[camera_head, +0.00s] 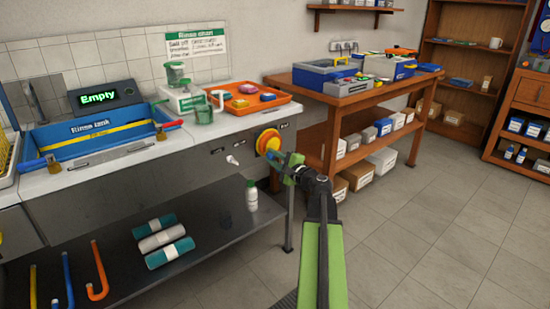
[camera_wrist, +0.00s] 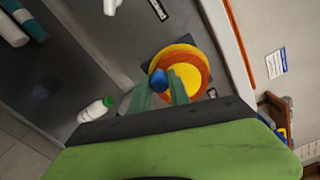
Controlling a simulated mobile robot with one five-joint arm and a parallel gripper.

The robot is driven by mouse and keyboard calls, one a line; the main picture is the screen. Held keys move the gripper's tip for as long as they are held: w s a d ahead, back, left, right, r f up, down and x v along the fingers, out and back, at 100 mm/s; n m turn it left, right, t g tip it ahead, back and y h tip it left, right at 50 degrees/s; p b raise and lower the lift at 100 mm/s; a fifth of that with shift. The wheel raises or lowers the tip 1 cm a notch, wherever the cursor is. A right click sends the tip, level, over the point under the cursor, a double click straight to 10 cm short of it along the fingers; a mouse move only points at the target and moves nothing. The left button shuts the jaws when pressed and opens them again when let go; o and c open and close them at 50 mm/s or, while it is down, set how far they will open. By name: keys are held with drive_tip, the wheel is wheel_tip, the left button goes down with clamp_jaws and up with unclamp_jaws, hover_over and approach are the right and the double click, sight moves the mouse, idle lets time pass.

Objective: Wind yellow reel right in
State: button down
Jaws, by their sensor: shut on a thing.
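The yellow reel (camera_head: 268,140) with an orange ring is mounted on the grey front panel of the bench, near its right end. In the wrist view the reel (camera_wrist: 187,76) lies just beyond my fingertips. My gripper (camera_head: 288,166) is at the reel's lower right side. In the wrist view my green gripper fingers (camera_wrist: 161,92) are closed around a small blue knob (camera_wrist: 157,81) in front of the reel's face. The fingers hide part of the knob and of the reel's lower edge.
A white tap (camera_head: 232,160) sticks out of the panel left of the reel. A white bottle (camera_head: 252,195) stands on the lower shelf below. A wooden table (camera_head: 345,100) with boxes stands to the right. The floor at right is clear.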

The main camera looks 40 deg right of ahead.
drive_tip(key=shift+a+r+m, duration=0.1)
drive_tip(key=shift+r+m, duration=0.05)
drive_tip(key=shift+m, duration=0.45)
drive_tip(key=c, duration=1.2)
unclamp_jaws()
drive_tip(key=shift+c, duration=0.2)
